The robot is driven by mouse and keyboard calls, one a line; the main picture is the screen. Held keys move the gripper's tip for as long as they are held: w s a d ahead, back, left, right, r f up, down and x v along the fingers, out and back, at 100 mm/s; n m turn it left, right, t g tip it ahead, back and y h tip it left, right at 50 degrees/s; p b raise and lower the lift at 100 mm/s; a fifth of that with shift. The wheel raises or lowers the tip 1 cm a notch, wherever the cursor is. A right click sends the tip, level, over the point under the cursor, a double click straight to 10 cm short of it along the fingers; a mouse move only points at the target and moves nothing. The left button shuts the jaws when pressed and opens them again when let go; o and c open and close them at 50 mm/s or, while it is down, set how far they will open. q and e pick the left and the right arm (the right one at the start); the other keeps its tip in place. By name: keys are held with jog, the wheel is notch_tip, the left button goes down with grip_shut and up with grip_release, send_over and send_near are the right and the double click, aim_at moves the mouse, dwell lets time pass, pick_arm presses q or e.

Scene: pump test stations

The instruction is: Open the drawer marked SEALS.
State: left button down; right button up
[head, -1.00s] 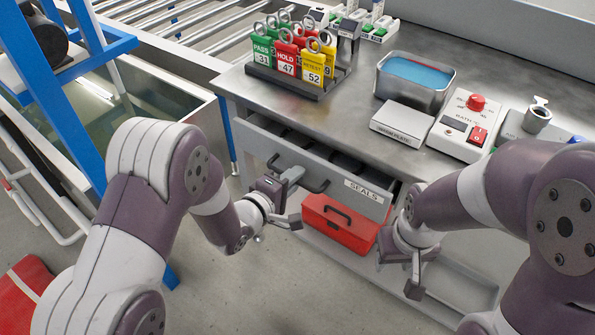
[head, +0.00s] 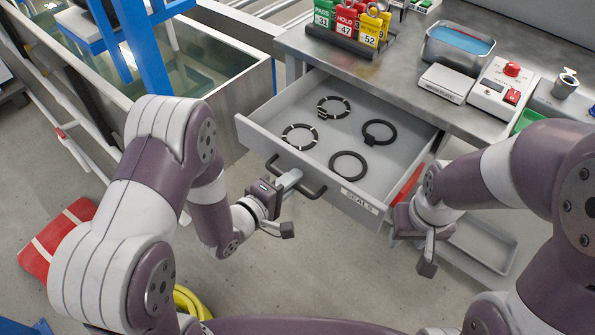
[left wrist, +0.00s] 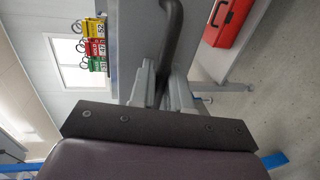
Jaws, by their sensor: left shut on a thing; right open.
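The drawer marked SEALS (head: 408,168) stands pulled well out of the workbench in the head view. Several dark rings lie flat inside it, two of them with light marks. Its label (head: 359,201) is on the front, right of the dark bar handle (head: 297,176). My left gripper (head: 293,181) is shut on the handle; the left wrist view shows its fingers (left wrist: 160,88) around the dark handle bar (left wrist: 172,40). My right gripper (head: 428,252) is open and empty, beside the drawer's right front corner and apart from the handle.
On the bench top (head: 410,100) stand a tag rack (head: 345,40), a metal tub of blue liquid (head: 455,48), a scale-like plate (head: 447,83) and a control box with a red button (head: 505,88). A red case (left wrist: 230,22) sits below the drawer. A blue frame and tank are left.

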pick_arm(q)
jog(key=shift+s+a, duration=0.35)
jog(key=shift+s, duration=0.15)
pick_arm(e)
jog(key=shift+s+a+r, duration=0.1)
jog(key=shift+s, duration=0.05)
pick_arm(q)
jog(key=c, duration=1.3)
grip_release()
